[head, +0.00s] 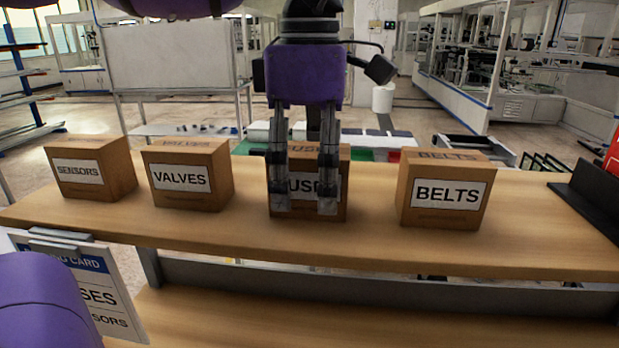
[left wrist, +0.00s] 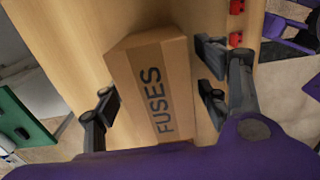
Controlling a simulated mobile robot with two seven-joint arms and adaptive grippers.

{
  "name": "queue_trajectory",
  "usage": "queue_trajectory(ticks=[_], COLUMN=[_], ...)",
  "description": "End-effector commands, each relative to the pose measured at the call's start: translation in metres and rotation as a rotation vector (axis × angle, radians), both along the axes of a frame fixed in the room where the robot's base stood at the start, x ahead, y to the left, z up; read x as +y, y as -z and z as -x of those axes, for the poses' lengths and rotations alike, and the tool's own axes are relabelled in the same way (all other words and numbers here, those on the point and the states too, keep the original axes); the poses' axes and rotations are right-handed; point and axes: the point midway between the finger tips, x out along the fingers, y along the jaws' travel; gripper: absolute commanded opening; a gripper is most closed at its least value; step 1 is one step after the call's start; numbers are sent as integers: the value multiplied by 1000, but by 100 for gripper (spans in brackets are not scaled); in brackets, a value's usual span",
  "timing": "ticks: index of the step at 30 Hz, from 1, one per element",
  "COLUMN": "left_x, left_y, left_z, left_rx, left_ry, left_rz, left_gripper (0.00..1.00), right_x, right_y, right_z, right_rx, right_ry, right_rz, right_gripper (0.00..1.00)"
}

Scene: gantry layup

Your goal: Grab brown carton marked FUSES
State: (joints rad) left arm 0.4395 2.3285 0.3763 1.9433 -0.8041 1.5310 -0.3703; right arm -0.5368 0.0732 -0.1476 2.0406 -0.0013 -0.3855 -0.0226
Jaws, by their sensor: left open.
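The brown carton marked FUSES (head: 345,172) stands on the wooden shelf, between the VALVES and BELTS cartons. My left gripper (head: 304,198) points down and is open, its fingers covering part of the carton's front label. In the left wrist view, the carton's top with the FUSES lettering (left wrist: 155,85) lies between the spread fingers of the left gripper (left wrist: 158,92). I see gaps beside the carton there, and the fingers are not closed on it. My right gripper is not in view.
Cartons marked SENSORS (head: 90,168), VALVES (head: 188,175) and BELTS (head: 445,190) stand on the same wooden shelf (head: 240,235). A card (head: 95,285) hangs at the front left. A black angled object (head: 590,195) is at the right end.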

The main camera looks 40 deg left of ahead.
Motion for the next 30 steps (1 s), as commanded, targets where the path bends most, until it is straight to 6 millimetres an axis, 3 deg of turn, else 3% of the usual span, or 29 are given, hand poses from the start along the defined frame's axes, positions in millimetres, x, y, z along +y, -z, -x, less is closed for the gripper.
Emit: queue_trajectory(ticks=[1,13,23,30], left_x=[0,0,0,0], left_y=[0,-1,-5,-37], left_z=[0,0,-1,-1], left_rx=[0,0,-1,-4], left_ry=[0,0,0,-1], left_rz=[0,0,0,0], left_gripper=[65,14,14,14], right_x=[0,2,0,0], right_y=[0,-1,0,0], right_z=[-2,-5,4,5], right_rx=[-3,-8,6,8], right_ry=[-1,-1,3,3], right_rz=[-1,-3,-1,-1], right_gripper=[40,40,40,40])
